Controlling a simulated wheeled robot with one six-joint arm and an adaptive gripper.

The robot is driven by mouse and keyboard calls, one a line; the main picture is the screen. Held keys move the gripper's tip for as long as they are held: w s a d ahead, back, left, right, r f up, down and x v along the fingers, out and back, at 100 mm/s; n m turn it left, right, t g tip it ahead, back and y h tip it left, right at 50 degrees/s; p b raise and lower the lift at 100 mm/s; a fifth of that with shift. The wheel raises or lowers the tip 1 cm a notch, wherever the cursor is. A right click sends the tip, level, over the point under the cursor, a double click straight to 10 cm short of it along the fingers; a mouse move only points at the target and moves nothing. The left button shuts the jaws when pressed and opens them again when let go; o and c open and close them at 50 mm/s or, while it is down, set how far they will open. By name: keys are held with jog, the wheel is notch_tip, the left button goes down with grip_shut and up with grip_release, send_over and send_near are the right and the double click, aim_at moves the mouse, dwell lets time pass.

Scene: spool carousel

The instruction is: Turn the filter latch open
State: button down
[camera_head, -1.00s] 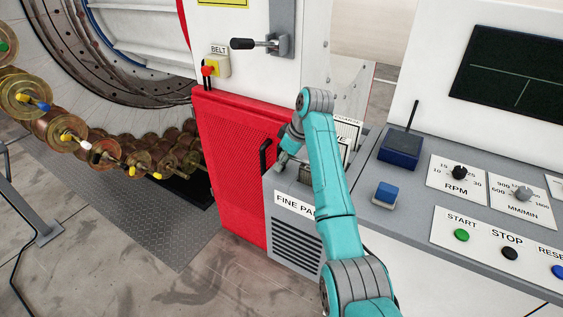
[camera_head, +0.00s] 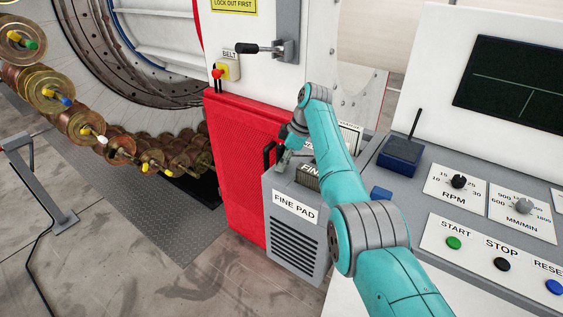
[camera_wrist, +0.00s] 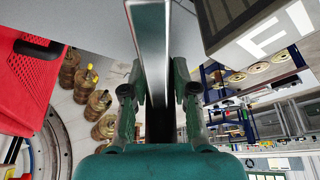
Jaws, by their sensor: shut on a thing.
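The grey filter box labelled FINE PAD (camera_head: 283,236) stands against the red mesh panel in the head view. My gripper (camera_head: 283,160) is low over the back left of the box's top. In the wrist view my gripper (camera_wrist: 158,100) has its two fingers on either side of a flat piece, which I take to be the filter latch (camera_wrist: 150,35). In the head view my wrist hides most of the latch.
A pleated filter block (camera_head: 308,176) is in the box top, right of my gripper. A black handle (camera_head: 268,155) is close on the left, by the red panel (camera_head: 240,165). The control console (camera_head: 425,160) with a blue radio (camera_head: 400,154) is at the right.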

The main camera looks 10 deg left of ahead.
jog(key=shift+n, duration=0.3)
dwell(0.4)
jog(key=c, duration=0.9)
grip_release()
jog(key=v, duration=1.2)
jog(key=shift+w, duration=0.15)
